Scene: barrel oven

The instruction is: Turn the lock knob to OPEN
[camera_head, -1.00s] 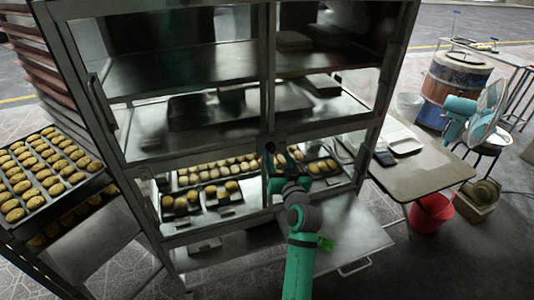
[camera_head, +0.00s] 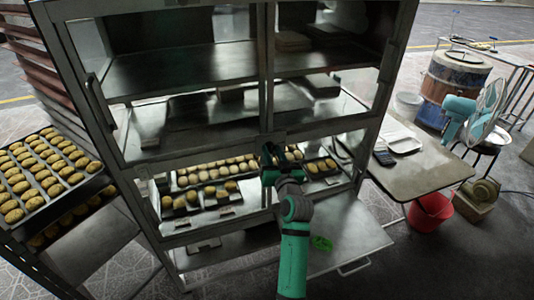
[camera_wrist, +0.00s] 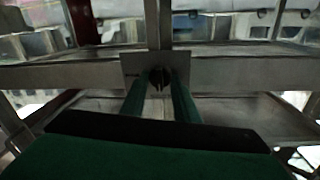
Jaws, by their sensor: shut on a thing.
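The lock knob (camera_wrist: 160,78) is a small dark round knob on a square metal plate (camera_wrist: 131,68), on the cabinet's middle crossbar in the wrist view. My gripper (camera_wrist: 160,95) has its two green fingers on either side of the knob and is shut on it. A dark slot or ridge on the knob looks about upright. In the head view my gripper (camera_head: 268,150) is at the centre post of the metal cabinet (camera_head: 200,145), and it hides the knob there. No OPEN marking is readable.
Trays of baked buns (camera_head: 220,190) sit on the cabinet's lower shelf. A bun rack (camera_head: 45,170) stands at left. A table (camera_head: 430,165) stands at right, with a red bucket (camera_head: 430,212) below it. A low metal panel (camera_head: 350,235) juts out below my arm.

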